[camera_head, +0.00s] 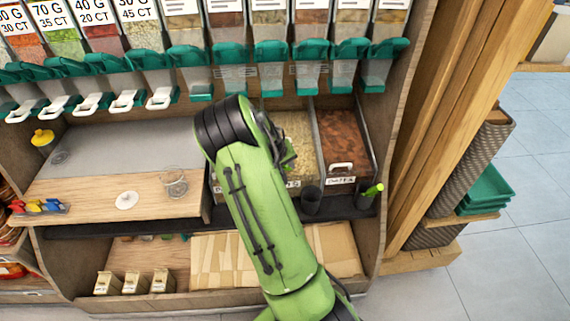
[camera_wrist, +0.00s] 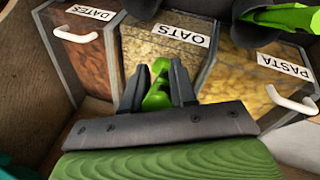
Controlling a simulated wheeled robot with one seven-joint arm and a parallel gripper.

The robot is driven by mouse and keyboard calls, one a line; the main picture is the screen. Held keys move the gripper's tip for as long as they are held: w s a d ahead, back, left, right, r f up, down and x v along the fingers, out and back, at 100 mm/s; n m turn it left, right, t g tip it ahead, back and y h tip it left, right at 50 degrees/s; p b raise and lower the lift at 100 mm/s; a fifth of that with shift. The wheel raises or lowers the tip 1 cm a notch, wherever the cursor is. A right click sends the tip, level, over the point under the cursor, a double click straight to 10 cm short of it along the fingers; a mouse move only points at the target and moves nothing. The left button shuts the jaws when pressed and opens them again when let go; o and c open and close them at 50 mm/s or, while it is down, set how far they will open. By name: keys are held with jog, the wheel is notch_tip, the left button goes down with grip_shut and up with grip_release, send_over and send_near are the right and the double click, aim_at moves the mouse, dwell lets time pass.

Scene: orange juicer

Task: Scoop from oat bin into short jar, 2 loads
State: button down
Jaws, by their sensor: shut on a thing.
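My gripper (camera_wrist: 158,88) is shut on the green handle of a scoop (camera_wrist: 157,98), seen between its dark fingers in the wrist view. It is over the oat bin (camera_wrist: 143,48), which bears an OATS label and holds pale oats. The scoop's bowl is hidden, so I cannot tell whether it holds oats. In the head view my arm covers most of the gripper, and the oat bin (camera_head: 297,130) shows just right of it. A short clear jar (camera_head: 174,184) stands open on the wooden counter to the left. It looks empty.
The dates bin (camera_head: 343,140) adjoins the oats on the right; the pasta bin (camera_wrist: 245,75) is on their other side. A dark cup (camera_head: 312,201) stands before the bins, and another (camera_head: 364,199) has a green handle. A pale disc (camera_head: 127,200) lies left of the jar. Dispensers hang above.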

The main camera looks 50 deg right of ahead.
jog(key=w+d+f+t+h+b, duration=0.1)
jog(key=w+d+f+b, duration=0.15)
jog(key=f+b, duration=0.55)
jog(key=s+a+r+t+h, duration=0.1)
jog(key=s+a+r+h, duration=0.1)
jog(key=s+a+r, duration=0.3)
jog(key=shift+a+r+m+t+h+p, duration=0.3)
jog(key=shift+r+t+h, duration=0.1)
jog(key=shift+r, duration=1.65)
jog(key=shift+r, duration=0.1)
